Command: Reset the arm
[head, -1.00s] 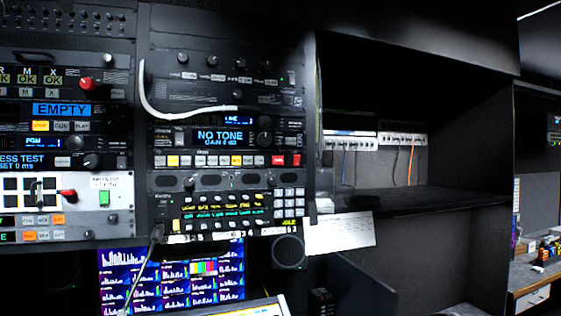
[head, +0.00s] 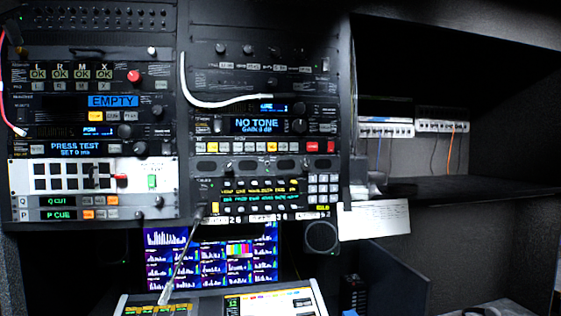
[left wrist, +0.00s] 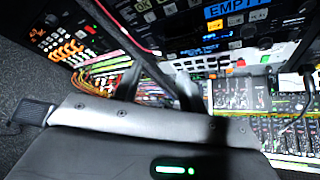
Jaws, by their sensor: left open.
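The dark body of my left gripper (left wrist: 165,135), with a lit green light, fills the bottom of the left wrist view. Neither gripper shows in the head view, and my right gripper is out of view. In the head view, a white panel (head: 22,183) at lower left carries dark square windows, a red-tipped part (head: 121,181) and a green switch (head: 152,181). No arm labelled as such can be read.
A white cable (head: 215,103) loops across the right rack, and a pink-red cable (head: 4,100) hangs at far left. A monitor (head: 165,262) and a lit console (head: 270,302) lie below. A paper sheet (head: 375,220) is at right. An open dark shelf space (head: 450,185) is beyond it.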

